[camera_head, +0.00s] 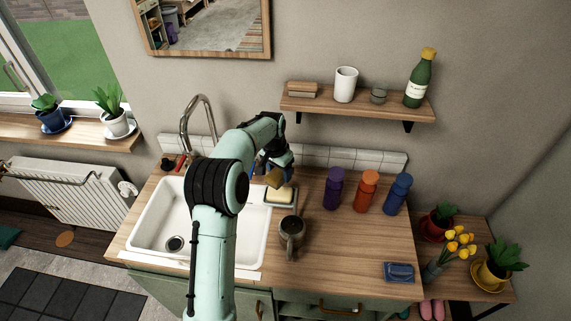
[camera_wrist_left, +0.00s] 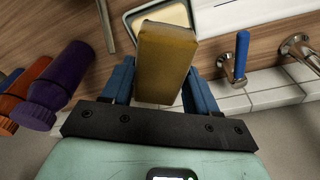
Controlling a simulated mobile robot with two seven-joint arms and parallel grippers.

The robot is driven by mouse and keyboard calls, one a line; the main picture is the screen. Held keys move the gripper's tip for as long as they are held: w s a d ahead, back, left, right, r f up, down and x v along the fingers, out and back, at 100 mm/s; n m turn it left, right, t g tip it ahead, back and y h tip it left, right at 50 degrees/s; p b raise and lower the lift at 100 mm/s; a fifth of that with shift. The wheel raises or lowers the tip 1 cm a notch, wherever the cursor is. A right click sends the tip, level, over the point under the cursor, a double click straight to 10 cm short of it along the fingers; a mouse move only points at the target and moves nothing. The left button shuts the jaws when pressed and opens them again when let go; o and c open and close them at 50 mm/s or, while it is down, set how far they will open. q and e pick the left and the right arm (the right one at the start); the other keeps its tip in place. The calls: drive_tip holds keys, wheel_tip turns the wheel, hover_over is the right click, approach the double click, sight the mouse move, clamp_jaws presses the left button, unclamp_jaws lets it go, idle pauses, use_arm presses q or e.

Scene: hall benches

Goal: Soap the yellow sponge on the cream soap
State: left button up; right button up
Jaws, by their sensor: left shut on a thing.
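My left gripper (camera_head: 273,172) is shut on the yellow sponge (camera_head: 274,179), which sticks out beyond the blue fingers. In the left wrist view the sponge (camera_wrist_left: 165,60) sits between the two fingers (camera_wrist_left: 160,82). The cream soap (camera_head: 280,195) lies in a soap dish (camera_head: 266,201) on the wooden counter, right of the sink. The soap also shows in the left wrist view (camera_wrist_left: 158,15), partly hidden behind the sponge. The sponge is over or beside the soap's edge; I cannot tell whether they touch. My right gripper is not in view.
The white sink (camera_head: 145,225) is to the left with its tap (camera_head: 190,112). A grey mug (camera_head: 291,233) stands in front of the dish. Purple (camera_head: 334,188), orange (camera_head: 367,191) and blue (camera_head: 398,194) bottles stand right. A blue item (camera_head: 399,272) lies at the front right.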

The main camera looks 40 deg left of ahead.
use_arm(q)
drive_tip(key=shift+s+f, duration=0.3)
drive_tip(key=shift+f, duration=0.3)
drive_tip(key=shift+f+b, duration=0.85)
drive_tip(key=shift+f, duration=1.4)
drive_tip(key=shift+w, duration=0.1)
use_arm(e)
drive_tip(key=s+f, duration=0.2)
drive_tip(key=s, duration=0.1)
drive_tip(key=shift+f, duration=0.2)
use_arm(q)
drive_tip(key=shift+w, duration=0.1)
drive_tip(key=shift+f, duration=0.6)
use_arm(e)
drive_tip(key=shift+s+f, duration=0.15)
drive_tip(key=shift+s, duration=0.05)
use_arm(q)
drive_tip(key=shift+r, duration=0.1)
drive_tip(key=shift+r+p, duration=0.75)
drive_tip(key=shift+r, duration=2.75)
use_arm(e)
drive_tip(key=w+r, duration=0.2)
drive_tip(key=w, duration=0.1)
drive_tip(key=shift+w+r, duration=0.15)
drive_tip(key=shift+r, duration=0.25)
